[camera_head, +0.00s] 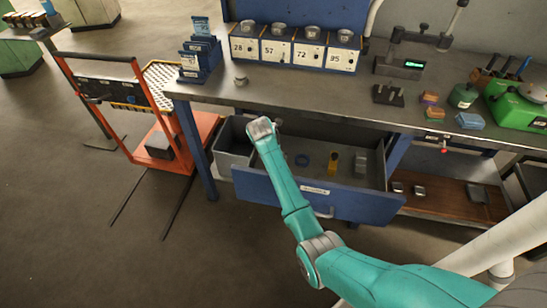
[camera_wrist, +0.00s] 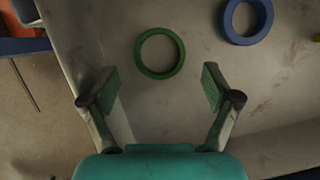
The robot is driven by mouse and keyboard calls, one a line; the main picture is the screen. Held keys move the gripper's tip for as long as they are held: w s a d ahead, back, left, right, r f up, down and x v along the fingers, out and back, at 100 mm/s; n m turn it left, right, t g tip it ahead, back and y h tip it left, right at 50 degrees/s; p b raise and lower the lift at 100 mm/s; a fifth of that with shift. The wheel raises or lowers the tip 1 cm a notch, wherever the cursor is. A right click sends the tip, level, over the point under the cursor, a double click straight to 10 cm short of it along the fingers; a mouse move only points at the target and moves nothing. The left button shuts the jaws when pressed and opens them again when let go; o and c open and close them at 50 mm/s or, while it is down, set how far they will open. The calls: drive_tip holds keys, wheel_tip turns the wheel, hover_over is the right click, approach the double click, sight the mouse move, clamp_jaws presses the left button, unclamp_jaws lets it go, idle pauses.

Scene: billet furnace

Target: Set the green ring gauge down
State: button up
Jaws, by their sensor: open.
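The green ring gauge (camera_wrist: 160,53) lies flat on the grey drawer floor in the wrist view. My gripper (camera_wrist: 158,85) is open, one finger to the left of the ring and one to the right, with clear gaps on both sides. The ring sits mostly just beyond the fingertips and nothing is held. In the head view my arm reaches over the open blue drawer (camera_head: 318,200); my fingers and the green ring are hidden there behind the arm.
A blue ring (camera_wrist: 247,20) lies to the right of the green one; it also shows in the head view (camera_head: 302,160). A yellow piece (camera_head: 333,162) and a grey block (camera_head: 360,164) lie farther right in the drawer. The workbench edge (camera_head: 270,108) overhangs behind.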

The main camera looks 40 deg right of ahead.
drive_tip(key=v, duration=0.9)
idle(0.3)
